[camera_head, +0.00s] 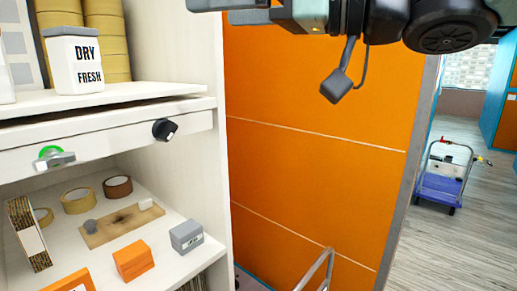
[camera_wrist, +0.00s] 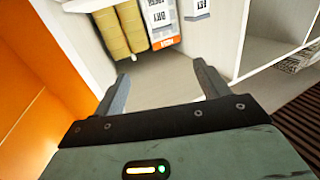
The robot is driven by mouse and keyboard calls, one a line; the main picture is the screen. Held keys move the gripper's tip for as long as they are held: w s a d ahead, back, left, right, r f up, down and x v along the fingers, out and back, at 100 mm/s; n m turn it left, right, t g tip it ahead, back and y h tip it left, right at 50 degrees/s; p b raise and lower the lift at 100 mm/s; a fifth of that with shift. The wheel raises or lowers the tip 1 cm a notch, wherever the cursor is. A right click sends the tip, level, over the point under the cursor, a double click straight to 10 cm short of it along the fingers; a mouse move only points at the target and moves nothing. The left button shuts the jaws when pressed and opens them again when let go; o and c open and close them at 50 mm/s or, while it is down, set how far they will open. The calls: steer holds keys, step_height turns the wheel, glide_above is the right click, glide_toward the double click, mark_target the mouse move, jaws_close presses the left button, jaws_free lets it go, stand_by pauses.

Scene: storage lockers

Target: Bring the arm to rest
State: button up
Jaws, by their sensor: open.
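My gripper (camera_wrist: 161,90) shows in the wrist view, with its two fingers spread wide apart and nothing between them. Beyond the fingers is a pale shelf surface with yellow rolls (camera_wrist: 122,28) and boxes standing at its back. In the head view, part of my arm crosses the top edge, in front of the orange wall panel (camera_head: 310,150). The fingertips cannot be made out in the head view.
White shelving (camera_head: 190,105) stands at the left, with a "DRY FRESH" container (camera_head: 76,62) on the upper shelf. Tape rolls (camera_head: 78,201), an orange box (camera_head: 133,260) and a grey box (camera_head: 186,236) lie below. A blue trolley (camera_head: 440,185) stands on open floor at right.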

steer(key=w+d+f+m+t+h+b, duration=0.1)
steer(key=d+f+m+h, duration=0.15)
steer(key=f, duration=0.65)
steer(key=w+d+f+m+t+h+b, duration=0.15)
steer(key=f+h, duration=0.25)
steer(key=f, duration=0.5)
steer(key=w+d+f+m+t+h+b, duration=0.1)
steer(key=w+d+f+m+h+b, duration=0.2)
steer(key=f, duration=0.5)
steer(key=s+d+f+g+h+b, duration=0.1)
steer(key=s+d+f+g+h, duration=0.2)
steer(key=s+f, duration=0.6)
steer(key=s+d+f+g+h, duration=0.4)
steer(key=s+d+f+g, duration=0.2)
steer(key=s+f, duration=0.3)
steer(key=shift+s+d+f+n+b, duration=0.15)
steer(key=shift+s+f+n+b, duration=0.2)
steer(key=shift+f, duration=0.55)
